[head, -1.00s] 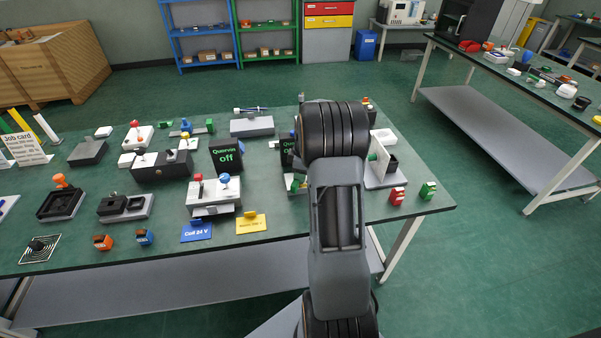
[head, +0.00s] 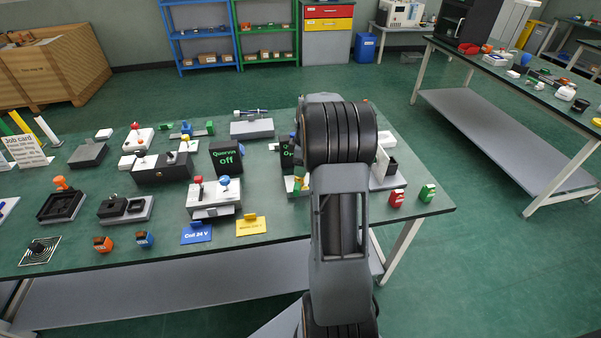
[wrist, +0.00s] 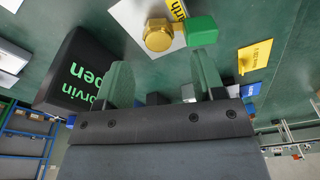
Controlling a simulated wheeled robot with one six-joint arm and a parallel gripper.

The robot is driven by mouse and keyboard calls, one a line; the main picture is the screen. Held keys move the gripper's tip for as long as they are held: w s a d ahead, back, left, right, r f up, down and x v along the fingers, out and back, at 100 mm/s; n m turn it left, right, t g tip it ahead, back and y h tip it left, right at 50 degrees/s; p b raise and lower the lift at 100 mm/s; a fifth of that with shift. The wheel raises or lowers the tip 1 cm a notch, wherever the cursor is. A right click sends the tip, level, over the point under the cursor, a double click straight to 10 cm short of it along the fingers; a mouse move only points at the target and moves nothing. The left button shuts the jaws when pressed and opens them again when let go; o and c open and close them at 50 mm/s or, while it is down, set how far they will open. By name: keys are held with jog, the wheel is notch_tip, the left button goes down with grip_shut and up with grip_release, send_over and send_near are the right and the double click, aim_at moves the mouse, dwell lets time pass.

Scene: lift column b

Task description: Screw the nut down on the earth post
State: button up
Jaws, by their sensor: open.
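In the wrist view a brass-coloured hexagonal nut (wrist: 158,35) sits at a pale plate beside a yellow label reading "rth" (wrist: 177,9). A green block (wrist: 201,30) is just right of the nut. The earth post itself cannot be made out under the nut. My gripper (wrist: 162,70) is open and empty, its two translucent green fingers apart. The nut shows beyond the fingertips, between their lines and apart from them. In the head view my arm hides the gripper and most of this spot.
A black display reading "Open" (wrist: 78,72) stands close by my left finger in the wrist view. A yellow card (wrist: 255,57) lies to the right. In the head view, red (head: 397,198) and green (head: 427,193) small blocks stand near the bench's right end.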

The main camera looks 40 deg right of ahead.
notch_tip(320, 180, up, 9)
jog(key=d, duration=0.1)
jog(key=shift+s+f, duration=0.2)
jog(key=shift+s, duration=0.15)
jog(key=shift+d, duration=0.1)
jog(key=s+a+r+m+t+p, duration=0.1)
jog(key=s+a+r+m+p, duration=0.1)
jog(key=s+a, duration=0.3)
jog(key=s+a+r+m+p, duration=0.1)
jog(key=s+a+m, duration=0.3)
jog(key=a, duration=0.7)
jog(key=s+a+r+m+t+h+p, duration=0.1)
jog(key=s+a+r+m+p, duration=0.1)
jog(key=s+a, duration=0.5)
jog(key=shift+s+a+r+m+t+p, duration=0.3)
jog(key=shift+a+r+m, duration=0.25)
jog(key=shift+a, duration=0.5)
jog(key=shift+c, duration=0.4)
